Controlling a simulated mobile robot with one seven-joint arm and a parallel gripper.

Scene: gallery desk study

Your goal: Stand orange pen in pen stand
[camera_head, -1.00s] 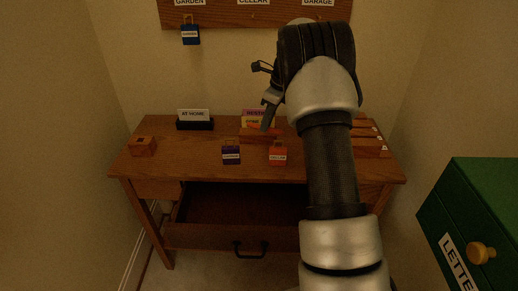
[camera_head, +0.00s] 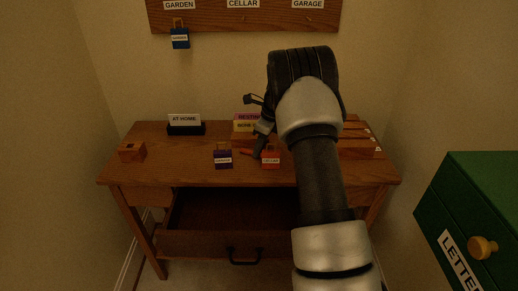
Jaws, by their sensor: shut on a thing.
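The pen stand (camera_head: 132,152), a small wooden block with a dark hole in its top, stands at the left end of the desk. The orange pen (camera_head: 246,151) shows as a short orange streak at my fingertips, near the middle of the desk. My arm hides part of the grip and the right side of the pen. The pen looks roughly level and close to the desk top.
A purple-tagged block (camera_head: 223,159) and an orange-tagged block (camera_head: 271,160) stand at the desk front. An "AT HOME" sign holder (camera_head: 186,129), cards (camera_head: 246,122) and wooden trays (camera_head: 358,146) are behind. The drawer (camera_head: 210,244) is open. A green cabinet (camera_head: 470,200) stands right.

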